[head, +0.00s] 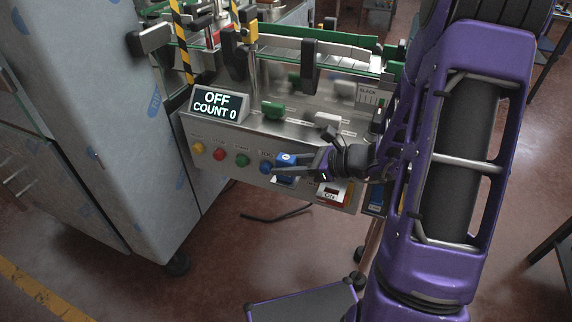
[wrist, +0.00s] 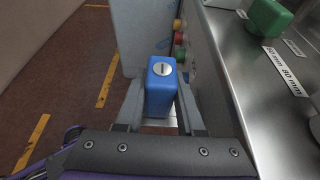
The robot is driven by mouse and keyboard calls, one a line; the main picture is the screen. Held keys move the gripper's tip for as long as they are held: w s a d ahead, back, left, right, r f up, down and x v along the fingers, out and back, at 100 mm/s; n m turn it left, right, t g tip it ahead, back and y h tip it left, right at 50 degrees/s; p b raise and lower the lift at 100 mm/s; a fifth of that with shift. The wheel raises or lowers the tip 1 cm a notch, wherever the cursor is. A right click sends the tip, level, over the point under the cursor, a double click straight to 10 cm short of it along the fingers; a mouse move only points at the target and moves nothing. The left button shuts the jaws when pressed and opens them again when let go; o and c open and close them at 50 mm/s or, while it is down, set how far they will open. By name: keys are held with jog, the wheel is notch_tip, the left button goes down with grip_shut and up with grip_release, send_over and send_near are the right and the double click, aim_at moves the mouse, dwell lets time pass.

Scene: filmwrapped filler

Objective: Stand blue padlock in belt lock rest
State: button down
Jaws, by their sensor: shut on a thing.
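My gripper (head: 303,162) is at the front edge of the machine's control panel, reaching in from the right. It is shut on the blue padlock (head: 287,158). In the wrist view the padlock (wrist: 160,88) stands between the two fingers, its blue body upright with a round silver keyhole face at the top. Its shackle does not show clearly. A blue item (head: 284,179) shows just below the gripper in the head view; I cannot tell whether it is the belt lock rest. Another blue item (head: 375,202) sits at the panel's right end, partly hidden by my arm.
The panel (head: 215,133) carries yellow, red, green and blue buttons and a display (head: 218,104) reading OFF, COUNT 0. A red-lit ON switch (head: 333,193) is right of the gripper. Green (head: 273,110) and white knobs stand on the deck. A film-wrapped cabinet (head: 95,110) stands left.

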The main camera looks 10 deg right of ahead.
jog(key=shift+f, duration=0.1)
jog(key=shift+c, duration=2.2)
grip_release()
jog(key=p+v, duration=0.2)
jog(key=v, duration=1.5)
